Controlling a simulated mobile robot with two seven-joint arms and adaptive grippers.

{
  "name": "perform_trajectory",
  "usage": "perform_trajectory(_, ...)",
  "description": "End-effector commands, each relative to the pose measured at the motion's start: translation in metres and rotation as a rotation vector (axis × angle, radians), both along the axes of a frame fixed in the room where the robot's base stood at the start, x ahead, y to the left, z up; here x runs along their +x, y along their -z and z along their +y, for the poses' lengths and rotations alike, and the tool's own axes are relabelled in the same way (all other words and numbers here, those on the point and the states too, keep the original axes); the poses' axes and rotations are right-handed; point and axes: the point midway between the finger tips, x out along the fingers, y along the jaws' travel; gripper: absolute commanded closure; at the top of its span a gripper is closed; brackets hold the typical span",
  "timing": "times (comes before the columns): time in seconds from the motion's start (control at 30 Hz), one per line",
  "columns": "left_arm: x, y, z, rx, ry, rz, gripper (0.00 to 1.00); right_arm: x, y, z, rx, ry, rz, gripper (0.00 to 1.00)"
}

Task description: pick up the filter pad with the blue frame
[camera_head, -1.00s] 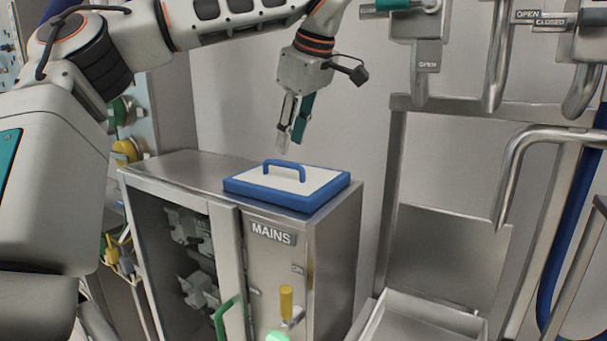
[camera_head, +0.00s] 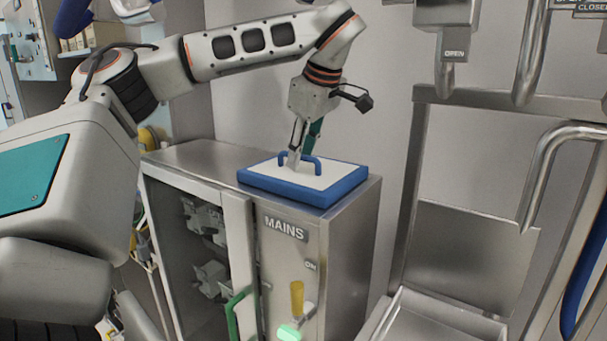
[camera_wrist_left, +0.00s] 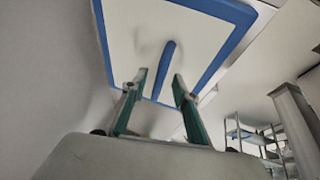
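The filter pad (camera_head: 332,177) is a white slab with a blue frame and a blue arched handle (camera_head: 314,160) on top. It lies flat on the metal cabinet marked MAINS. My left gripper (camera_head: 299,162) points down at the handle from above. In the left wrist view, its two green fingers (camera_wrist_left: 160,85) are apart, with the handle (camera_wrist_left: 165,68) between and just beyond their tips. The filter pad (camera_wrist_left: 132,28) also fills the top of that view. I cannot tell if a finger touches the handle. My right gripper is not in view.
The metal cabinet (camera_head: 350,235) has an open-looking front with a green handle (camera_head: 236,312) and a yellow lever (camera_head: 297,297). Bent metal pipes (camera_head: 545,165) and a metal tray (camera_head: 440,318) stand to the right. Cabinet top left of the pad is clear.

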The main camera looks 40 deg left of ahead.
Motion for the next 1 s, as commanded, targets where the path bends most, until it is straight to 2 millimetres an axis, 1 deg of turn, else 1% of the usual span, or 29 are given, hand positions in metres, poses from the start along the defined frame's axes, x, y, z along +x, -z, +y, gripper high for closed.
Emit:
perform_trajectory(0.13,0.0,0.0,0.0,0.0,0.0,0.0,0.71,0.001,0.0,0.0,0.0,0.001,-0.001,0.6)
perform_trajectory(0.17,0.0,0.0,0.0,0.0,0.0,0.0,0.76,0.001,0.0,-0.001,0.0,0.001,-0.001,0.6)
perform_trajectory(0.2,0.0,0.0,0.0,0.0,0.0,0.0,0.87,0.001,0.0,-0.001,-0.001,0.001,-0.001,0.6)
perform_trajectory(0.23,0.0,0.0,0.0,0.0,0.0,0.0,0.94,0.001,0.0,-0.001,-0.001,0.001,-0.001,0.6)
perform_trajectory(0.27,0.0,0.0,0.0,0.0,0.0,0.0,1.0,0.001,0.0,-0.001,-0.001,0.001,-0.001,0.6)
perform_trajectory(0.63,0.0,-0.002,0.0,0.0,0.0,-0.002,1.0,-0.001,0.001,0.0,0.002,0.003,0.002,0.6)
perform_trajectory(0.77,0.0,-0.007,0.0,0.001,0.0,-0.003,1.0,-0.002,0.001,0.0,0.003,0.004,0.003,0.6)
perform_trajectory(0.87,0.001,-0.016,-0.001,0.0,0.0,-0.004,1.0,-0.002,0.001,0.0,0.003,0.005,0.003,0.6)
perform_trajectory(0.97,0.0,-0.033,-0.001,0.002,-0.001,-0.008,1.0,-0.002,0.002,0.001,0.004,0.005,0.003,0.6)
perform_trajectory(1.0,0.0,-0.042,-0.001,0.002,-0.001,-0.008,1.0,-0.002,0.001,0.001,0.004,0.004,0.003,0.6)
